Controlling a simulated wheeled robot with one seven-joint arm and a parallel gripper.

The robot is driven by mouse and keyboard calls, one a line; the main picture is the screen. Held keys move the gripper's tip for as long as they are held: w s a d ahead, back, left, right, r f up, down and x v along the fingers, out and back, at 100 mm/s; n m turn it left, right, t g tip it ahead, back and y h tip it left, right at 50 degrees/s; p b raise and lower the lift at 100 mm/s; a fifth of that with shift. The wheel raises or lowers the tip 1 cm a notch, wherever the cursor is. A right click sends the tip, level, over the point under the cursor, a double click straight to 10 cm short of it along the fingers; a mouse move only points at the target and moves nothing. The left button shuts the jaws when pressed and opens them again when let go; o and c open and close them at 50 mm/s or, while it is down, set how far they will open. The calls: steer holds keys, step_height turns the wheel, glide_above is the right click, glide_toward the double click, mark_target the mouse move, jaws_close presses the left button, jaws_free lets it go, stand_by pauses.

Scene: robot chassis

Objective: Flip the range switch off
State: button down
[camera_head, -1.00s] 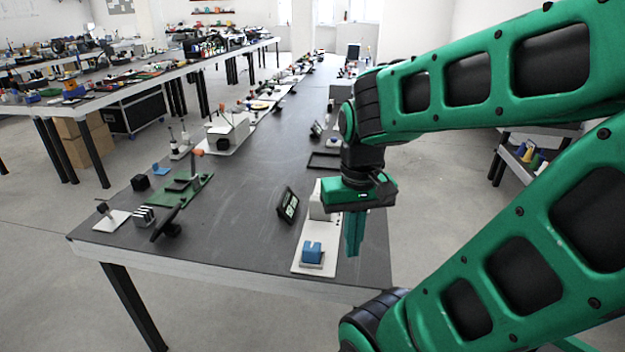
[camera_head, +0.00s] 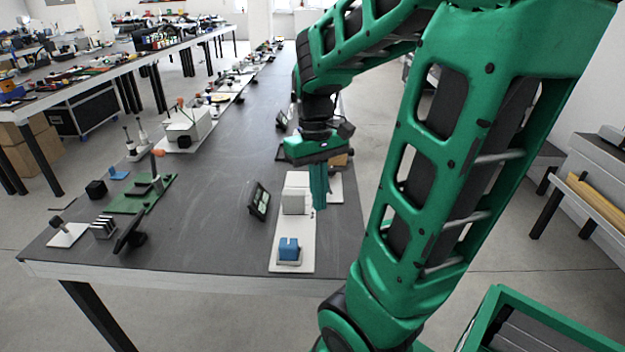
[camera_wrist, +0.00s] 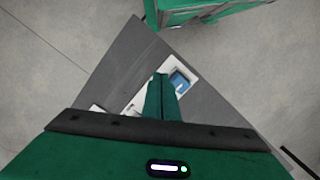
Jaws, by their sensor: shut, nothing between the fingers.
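No thing in view is clearly labelled as the range switch, and I cannot tell which one it is. A white plate (camera_head: 293,265) near the table's front right carries a blue block (camera_head: 289,249) on a small base and a light box (camera_head: 296,200). My gripper (camera_head: 320,186) points down above the right side of this plate, close to the light box; its fingers are together and empty. In the wrist view the fingers (camera_wrist: 160,98) cover part of the plate, with the blue block (camera_wrist: 180,80) just beyond their right side. Whether they touch anything is unclear.
A black display (camera_head: 259,200) stands left of the plate. A green board (camera_head: 140,195) with an orange-tipped lever, a small white plate with a lever (camera_head: 67,235) and a white box (camera_head: 188,127) stand farther left. The dark table (camera_head: 215,225) is clear between.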

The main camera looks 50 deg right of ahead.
steer(key=w+d+f+n+g, duration=0.1)
steer(key=w+d+n, duration=0.1)
steer(key=w, duration=0.3)
steer(key=w+d+f+n+g+h, duration=0.1)
steer(key=w+d+n, duration=0.1)
steer(key=w+d, duration=0.2)
steer(key=w+d+f+n+h, duration=0.1)
steer(key=w+d+n, duration=0.1)
steer(key=w+d, duration=0.2)
steer(key=shift+w+f+g, duration=0.15)
steer(key=shift+w+g, duration=0.05)
steer(key=shift+w, duration=0.5)
steer(key=shift+w+f+g, duration=0.15)
steer(key=shift+w+g, duration=0.05)
steer(key=shift+w, duration=0.5)
steer(key=w+d+f+n+h, duration=0.1)
steer(key=w+n, duration=0.1)
steer(key=w, duration=0.3)
steer(key=w+d+f+n+g+h, duration=0.1)
steer(key=w+d+f+n+h, duration=0.1)
steer(key=w, duration=0.4)
steer(key=shift+d+f+n+g, duration=0.25)
steer(key=shift+d+n+g, duration=0.05)
steer(key=shift+n, duration=0.5)
steer(key=shift+w, duration=0.1)
